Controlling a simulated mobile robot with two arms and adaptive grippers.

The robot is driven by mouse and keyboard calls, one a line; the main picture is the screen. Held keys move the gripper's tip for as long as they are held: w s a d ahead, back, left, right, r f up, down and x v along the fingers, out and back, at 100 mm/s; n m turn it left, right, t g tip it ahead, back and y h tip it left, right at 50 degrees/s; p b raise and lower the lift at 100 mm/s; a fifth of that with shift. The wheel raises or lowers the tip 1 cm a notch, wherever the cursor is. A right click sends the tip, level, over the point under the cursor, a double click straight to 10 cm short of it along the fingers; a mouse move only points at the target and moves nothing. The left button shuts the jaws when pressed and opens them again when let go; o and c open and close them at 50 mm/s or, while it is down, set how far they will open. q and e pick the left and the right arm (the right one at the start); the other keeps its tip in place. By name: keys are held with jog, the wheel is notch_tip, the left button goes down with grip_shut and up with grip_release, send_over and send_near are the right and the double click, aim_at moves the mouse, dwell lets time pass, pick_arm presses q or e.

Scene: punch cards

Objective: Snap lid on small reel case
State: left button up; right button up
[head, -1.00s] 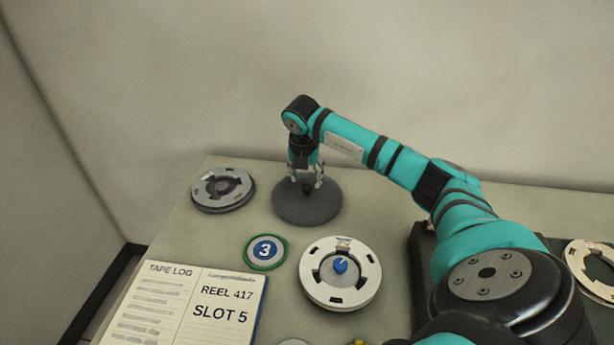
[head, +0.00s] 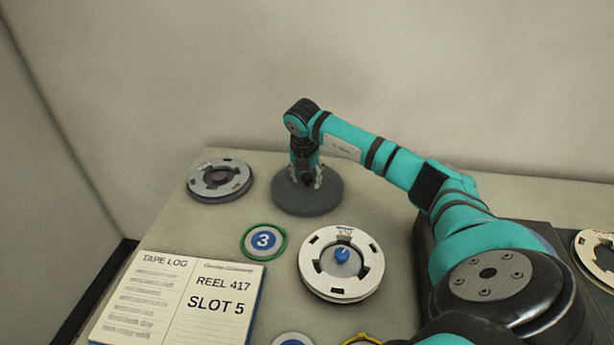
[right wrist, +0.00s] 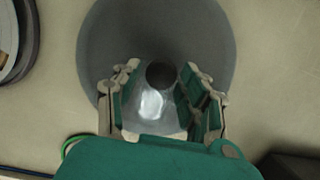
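A dark grey round disc (head: 322,201) with a dark central knob lies at the back middle of the table; it looks like a lid, but I cannot tell whether a case is under it. It fills the upper right wrist view (right wrist: 215,40). My right gripper (head: 306,184) points straight down over its centre. Its fingers (right wrist: 165,100) are apart, one on each side of the knob (right wrist: 161,74), with a visible gap. A bright shiny patch shows between them. My left gripper is not in view.
A grey reel (head: 220,178) lies left of the disc. A white reel (head: 322,284) with a blue knob and a green-rimmed disc marked 3 (head: 264,241) lie in front. An open tape log (head: 178,300) is at front left. Another white reel (head: 584,246) is at right.

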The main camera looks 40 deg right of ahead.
aim_at(306, 178)
jog(key=c, duration=0.7)
jog(key=shift+r+p, duration=2.55)
jog(key=shift+r, duration=1)
